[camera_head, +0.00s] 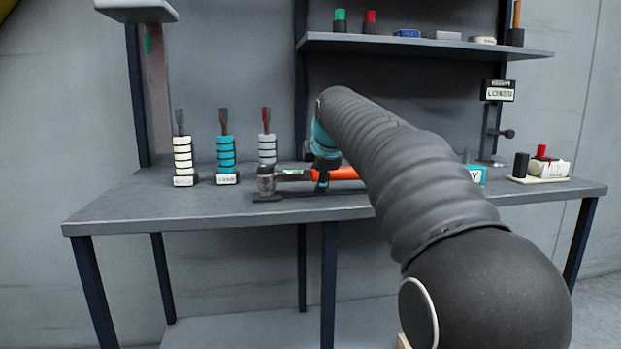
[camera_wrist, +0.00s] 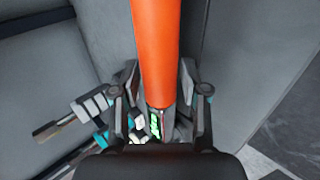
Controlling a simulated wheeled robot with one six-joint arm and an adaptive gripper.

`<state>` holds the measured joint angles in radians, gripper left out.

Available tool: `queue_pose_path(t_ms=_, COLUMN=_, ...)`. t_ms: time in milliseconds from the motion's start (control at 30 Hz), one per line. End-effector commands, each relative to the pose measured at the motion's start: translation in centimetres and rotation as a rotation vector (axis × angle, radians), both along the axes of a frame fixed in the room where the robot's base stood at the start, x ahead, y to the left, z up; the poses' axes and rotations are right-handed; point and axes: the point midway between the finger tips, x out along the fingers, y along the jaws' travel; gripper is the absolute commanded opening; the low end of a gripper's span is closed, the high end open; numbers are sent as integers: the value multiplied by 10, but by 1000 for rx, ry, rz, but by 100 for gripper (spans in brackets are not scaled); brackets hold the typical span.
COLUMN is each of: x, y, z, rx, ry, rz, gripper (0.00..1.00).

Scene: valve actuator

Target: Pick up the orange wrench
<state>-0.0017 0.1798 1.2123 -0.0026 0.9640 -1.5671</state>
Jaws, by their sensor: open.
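The orange wrench (camera_head: 345,174) lies level above the tabletop in the head view, with an orange handle and a green label toward its left end. In the wrist view its orange handle (camera_wrist: 156,45) runs from the top edge down between my fingers. My gripper (camera_head: 322,183) is at the handle, partly hidden by my arm. In the wrist view my gripper (camera_wrist: 158,70) is open, with one finger on each side of the handle. I cannot tell whether either finger touches it. The right end of the wrench is hidden behind my arm.
The grey table (camera_head: 120,212) carries a white-handled tool (camera_head: 183,155), a teal one (camera_head: 226,154) and a grey one (camera_head: 267,148) standing upright. A shelf (camera_head: 430,46) with small items hangs above. A white block (camera_head: 549,169) sits at the right. The front left tabletop is clear.

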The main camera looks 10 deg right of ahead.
Motion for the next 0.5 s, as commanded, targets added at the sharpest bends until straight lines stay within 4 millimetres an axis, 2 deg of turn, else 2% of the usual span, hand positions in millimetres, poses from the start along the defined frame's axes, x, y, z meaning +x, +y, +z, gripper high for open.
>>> queue_pose_path(t_ms=67, x=0, y=0, z=0, rx=0, ry=0, rz=0, gripper=45)
queue_pose_path(t_ms=100, x=0, y=0, z=0, rx=0, ry=0, rz=0, gripper=40)
queue_pose_path(t_ms=267, x=0, y=0, z=0, rx=0, ry=0, rz=0, gripper=0)
queue_pose_path(t_ms=500, x=-1, y=0, z=2, rx=0, ry=-3, rz=0, gripper=0)
